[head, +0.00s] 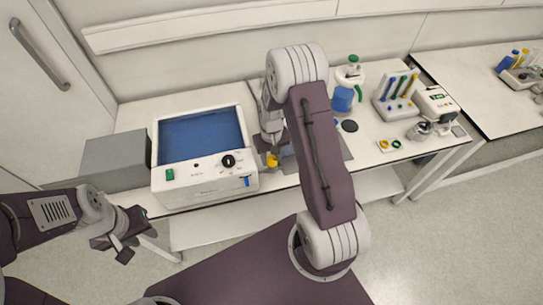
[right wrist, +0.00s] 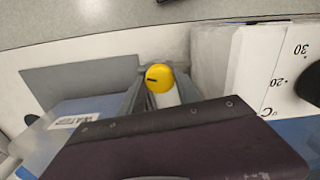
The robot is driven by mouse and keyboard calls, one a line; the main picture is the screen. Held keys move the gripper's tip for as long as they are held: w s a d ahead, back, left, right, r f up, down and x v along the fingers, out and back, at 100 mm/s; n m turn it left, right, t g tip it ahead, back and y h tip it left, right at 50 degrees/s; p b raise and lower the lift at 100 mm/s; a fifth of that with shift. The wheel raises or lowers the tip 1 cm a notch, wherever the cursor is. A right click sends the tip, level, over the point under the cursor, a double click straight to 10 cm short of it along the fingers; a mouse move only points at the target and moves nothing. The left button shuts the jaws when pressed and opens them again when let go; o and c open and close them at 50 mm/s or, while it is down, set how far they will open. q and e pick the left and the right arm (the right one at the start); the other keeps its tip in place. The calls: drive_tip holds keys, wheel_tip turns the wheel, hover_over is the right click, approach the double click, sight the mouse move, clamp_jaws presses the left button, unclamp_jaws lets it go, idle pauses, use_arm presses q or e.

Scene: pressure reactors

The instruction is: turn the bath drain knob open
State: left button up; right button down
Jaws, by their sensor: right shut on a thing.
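The bath (head: 196,165) is a white box with blue water (head: 200,136) in its top. Its front panel has a black dial (head: 229,161), a green switch (head: 169,174) and a small blue part (head: 247,181) at lower right, perhaps the drain knob. My right gripper (head: 272,153) is just right of the bath, shut on a yellow-topped piece (head: 272,161). In the right wrist view the yellow piece (right wrist: 159,78) is round with a dark line and sits between the fingers. My left gripper (head: 131,233) is open and empty, low in front of the bath's left side.
A grey box (head: 114,163) stands left of the bath. A grey mat (head: 289,164) lies beside the bath. Floor is clear in front.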

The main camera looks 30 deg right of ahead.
sight(272, 159)
drive_tip(key=shift+w+r+n, duration=0.1)
drive_tip(key=shift+n, duration=0.85)
drive_tip(key=shift+w+r+n, duration=0.1)
drive_tip(key=shift+n, duration=0.85)
drive_tip(key=c, duration=1)
unclamp_jaws()
drive_tip(key=shift+o, duration=0.7)
drive_tip(key=shift+s+f, duration=0.1)
drive_tip(key=shift+s, duration=0.05)
wheel_tip(272, 159, up, 9)
